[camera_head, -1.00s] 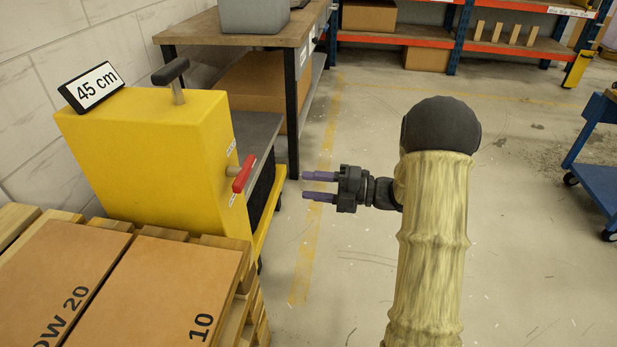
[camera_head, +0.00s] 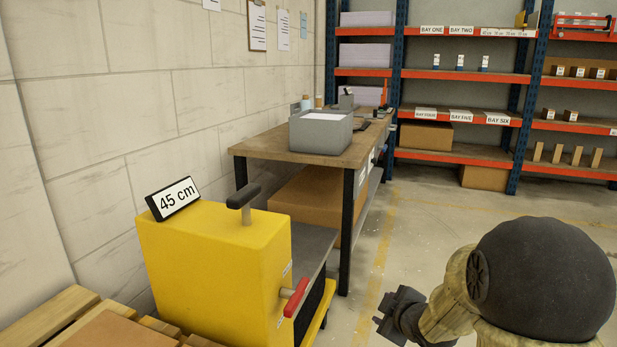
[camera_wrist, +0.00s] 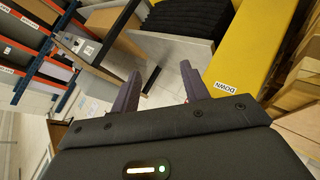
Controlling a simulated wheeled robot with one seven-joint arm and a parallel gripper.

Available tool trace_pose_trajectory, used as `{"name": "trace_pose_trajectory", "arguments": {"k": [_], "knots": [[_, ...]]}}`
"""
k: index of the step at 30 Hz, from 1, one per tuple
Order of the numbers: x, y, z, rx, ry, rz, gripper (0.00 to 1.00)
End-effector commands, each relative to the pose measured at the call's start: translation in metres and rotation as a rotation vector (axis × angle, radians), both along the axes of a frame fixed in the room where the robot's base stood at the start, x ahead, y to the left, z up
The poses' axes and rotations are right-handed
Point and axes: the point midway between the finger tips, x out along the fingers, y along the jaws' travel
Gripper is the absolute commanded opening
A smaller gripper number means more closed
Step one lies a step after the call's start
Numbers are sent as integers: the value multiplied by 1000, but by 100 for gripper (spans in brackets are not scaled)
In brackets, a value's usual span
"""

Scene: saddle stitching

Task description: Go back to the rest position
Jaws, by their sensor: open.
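My gripper (camera_wrist: 159,88) is open and empty in the wrist view, its two purple fingers apart with nothing between them. In the head view my gripper (camera_head: 384,317) shows only in part at the bottom, to the right of the yellow machine (camera_head: 215,265) and clear of it. The machine carries a "45 cm" sign, a dark T-handle (camera_head: 243,197) on top and a red lever (camera_head: 296,297) on its side. In the wrist view the yellow machine (camera_wrist: 250,50) stands beyond the right finger, with a "DOWN" label.
A workbench (camera_head: 275,150) with a grey bin (camera_head: 320,133) stands behind the machine. Shelving racks (camera_head: 460,75) line the back. A wooden pallet (camera_head: 62,312) with a brown board is at the lower left. Open floor (camera_head: 440,215) lies to the right of the bench.

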Motion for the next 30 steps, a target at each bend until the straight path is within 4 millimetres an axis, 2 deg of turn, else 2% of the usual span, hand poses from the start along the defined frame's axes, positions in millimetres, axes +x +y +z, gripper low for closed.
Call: {"name": "trace_pose_trajectory", "arguments": {"k": [1,8,12,19,30], "knots": [[-14,-1,3,35,59,-84,45],[-92,-4,-7,224,355,-490,45],[-140,4,-12,323,511,-689,45],[-212,26,-13,450,736,-946,45],[-210,25,58,448,735,-947,45]]}}
